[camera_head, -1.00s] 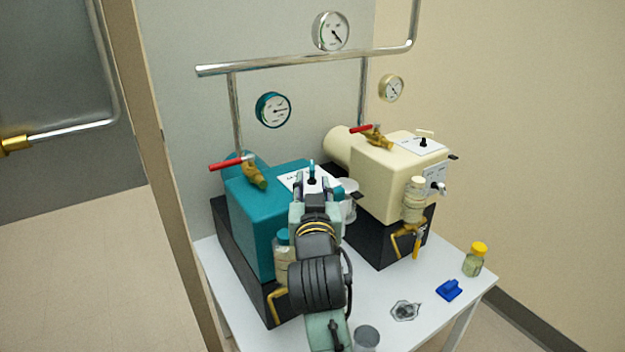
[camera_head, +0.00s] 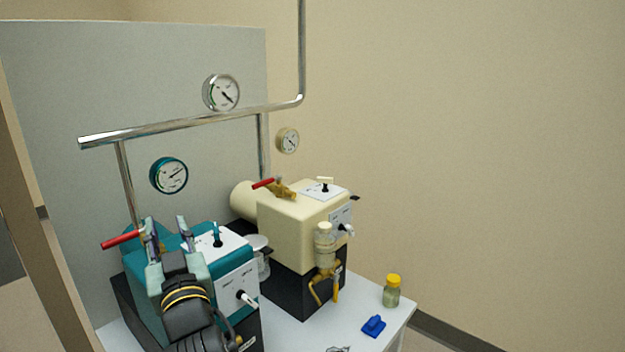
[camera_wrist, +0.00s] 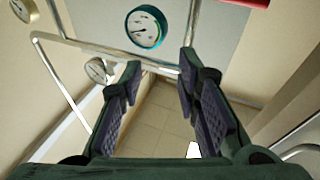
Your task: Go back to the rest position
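My gripper (camera_head: 167,237) is in front of and above the teal pump (camera_head: 205,262) in the head view, its fingers pointing up. In the wrist view my gripper (camera_wrist: 158,80) has its two fingers wide apart with nothing between them. The teal pump's red-handled valve (camera_head: 122,239) is just left of the fingers. A black toggle switch (camera_head: 217,240) stands on the pump's white top panel, right of the fingers. My arm hides part of the teal pump's front.
A cream pump (camera_head: 297,232) stands to the right on the white table (camera_head: 372,300). A yellow-capped jar (camera_head: 392,291) and a blue part (camera_head: 374,326) lie near the right edge. A metal pipe (camera_head: 190,126) and a teal gauge (camera_head: 169,175) are behind the gripper.

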